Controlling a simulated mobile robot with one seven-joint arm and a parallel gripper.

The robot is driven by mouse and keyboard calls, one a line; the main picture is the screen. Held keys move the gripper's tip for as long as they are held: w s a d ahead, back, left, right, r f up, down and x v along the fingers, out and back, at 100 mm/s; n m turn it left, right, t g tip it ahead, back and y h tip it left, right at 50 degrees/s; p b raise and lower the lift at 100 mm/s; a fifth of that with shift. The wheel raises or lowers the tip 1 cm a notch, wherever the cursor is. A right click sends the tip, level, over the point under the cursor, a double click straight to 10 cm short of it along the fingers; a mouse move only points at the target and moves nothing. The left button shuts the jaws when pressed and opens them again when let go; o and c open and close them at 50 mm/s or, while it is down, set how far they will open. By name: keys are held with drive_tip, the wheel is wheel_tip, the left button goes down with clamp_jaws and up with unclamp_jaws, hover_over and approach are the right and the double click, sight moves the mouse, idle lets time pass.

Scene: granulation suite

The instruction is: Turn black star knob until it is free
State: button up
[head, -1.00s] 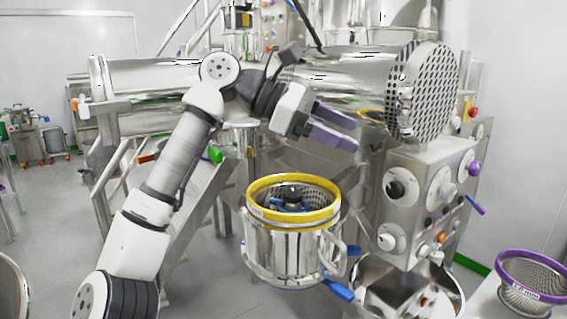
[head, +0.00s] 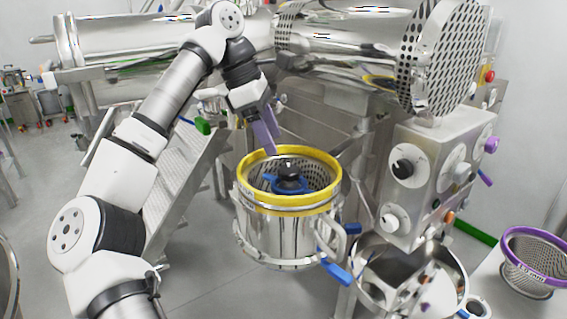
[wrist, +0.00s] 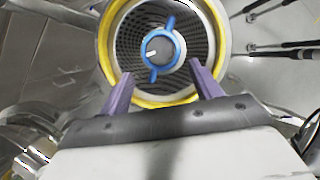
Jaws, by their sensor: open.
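The black star knob (head: 288,169) sits in the middle of a steel vessel (head: 290,235) with a yellow ring (head: 247,197). A blue part with two arms (head: 262,184) lies around and under the knob, inside a perforated screen. My gripper (head: 268,143) is above the vessel's back left rim, pointing down, apart from the knob. In the wrist view its purple fingers (wrist: 160,78) are spread and nothing is between them at their tips.
A steel control box with dials (head: 432,175) stands right of the vessel. A blue-handled lever (head: 335,268) sticks out at the vessel's lower right. A large steel drum (head: 355,55) is behind. A purple-rimmed sieve (head: 530,268) is at the far right.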

sight(287, 169)
drive_tip(key=p+x, duration=0.1)
drive_tip(key=x, duration=0.6)
drive_tip(key=shift+r, duration=0.1)
drive_tip(key=shift+c, duration=0.3)
drive_tip(key=c, duration=0.9)
